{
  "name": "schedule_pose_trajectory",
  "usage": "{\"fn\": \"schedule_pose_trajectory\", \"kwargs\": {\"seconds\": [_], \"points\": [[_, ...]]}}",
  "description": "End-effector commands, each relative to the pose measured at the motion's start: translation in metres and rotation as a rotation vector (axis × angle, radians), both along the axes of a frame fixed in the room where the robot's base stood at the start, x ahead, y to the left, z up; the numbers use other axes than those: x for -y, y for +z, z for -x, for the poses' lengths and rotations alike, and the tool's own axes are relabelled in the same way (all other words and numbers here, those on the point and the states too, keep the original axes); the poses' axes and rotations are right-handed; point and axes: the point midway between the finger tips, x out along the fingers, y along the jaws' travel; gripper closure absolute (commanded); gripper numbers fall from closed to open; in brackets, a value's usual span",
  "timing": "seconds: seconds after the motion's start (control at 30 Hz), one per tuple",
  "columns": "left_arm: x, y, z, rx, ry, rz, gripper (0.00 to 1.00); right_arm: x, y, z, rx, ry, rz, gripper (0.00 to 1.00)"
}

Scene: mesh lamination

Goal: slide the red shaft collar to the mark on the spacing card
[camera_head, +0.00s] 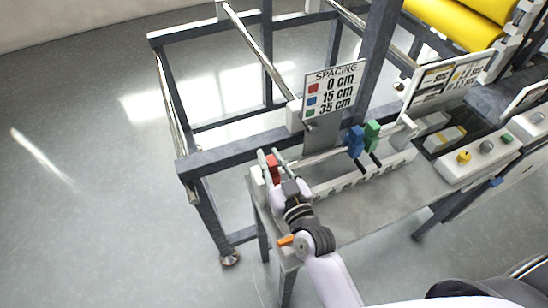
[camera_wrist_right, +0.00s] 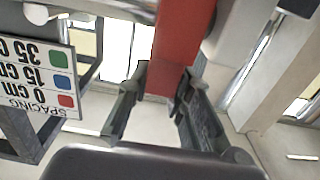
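The red shaft collar (camera_head: 272,168) is a red block at the left end of the shaft. My right gripper (camera_head: 271,160) has its fingers on either side of it. In the right wrist view the red collar (camera_wrist_right: 183,35) fills the space between the two fingertips (camera_wrist_right: 167,80), with no clear gap at either side. The spacing card (camera_head: 334,89) is a white sign listing red 0 cm, blue 15 cm and green 35 cm. It also shows upside down in the right wrist view (camera_wrist_right: 38,75). My left gripper is not in view.
A blue collar (camera_head: 356,141) and a green collar (camera_head: 372,134) stand close together farther right on the shaft. A pale scale strip (camera_head: 345,185) with dark markings runs below. A control box (camera_head: 478,160) with buttons and yellow rollers (camera_head: 455,22) are to the right.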

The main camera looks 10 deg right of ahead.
Motion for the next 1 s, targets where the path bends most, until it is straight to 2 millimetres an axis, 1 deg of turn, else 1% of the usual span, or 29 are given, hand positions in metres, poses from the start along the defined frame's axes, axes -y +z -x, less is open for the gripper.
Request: {"fn": "schedule_pose_trajectory", "kwargs": {"seconds": [0.03,0.1,0.17,0.3,0.57,0.67,0.77,1.0], "points": [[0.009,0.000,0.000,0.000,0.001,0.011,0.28,-0.003,-0.002,0.001,-0.006,0.005,-0.003,0.77],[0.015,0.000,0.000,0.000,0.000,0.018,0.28,-0.002,-0.002,0.001,-0.005,0.005,-0.002,0.72],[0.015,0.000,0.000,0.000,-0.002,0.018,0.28,-0.002,-0.002,0.001,-0.005,0.004,-0.002,0.68],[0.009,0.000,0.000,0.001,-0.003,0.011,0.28,-0.001,-0.001,0.001,-0.003,0.003,-0.001,0.60],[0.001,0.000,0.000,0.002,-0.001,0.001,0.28,0.000,-0.001,0.001,-0.002,0.001,-0.001,0.60],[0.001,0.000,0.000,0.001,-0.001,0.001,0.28,0.001,-0.001,0.006,-0.003,0.000,0.001,0.60],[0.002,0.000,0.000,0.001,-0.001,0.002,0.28,0.004,-0.002,0.019,-0.004,0.001,0.000,0.60],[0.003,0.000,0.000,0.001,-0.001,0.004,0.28,0.013,-0.003,0.069,-0.007,0.003,0.001,0.60]]}}
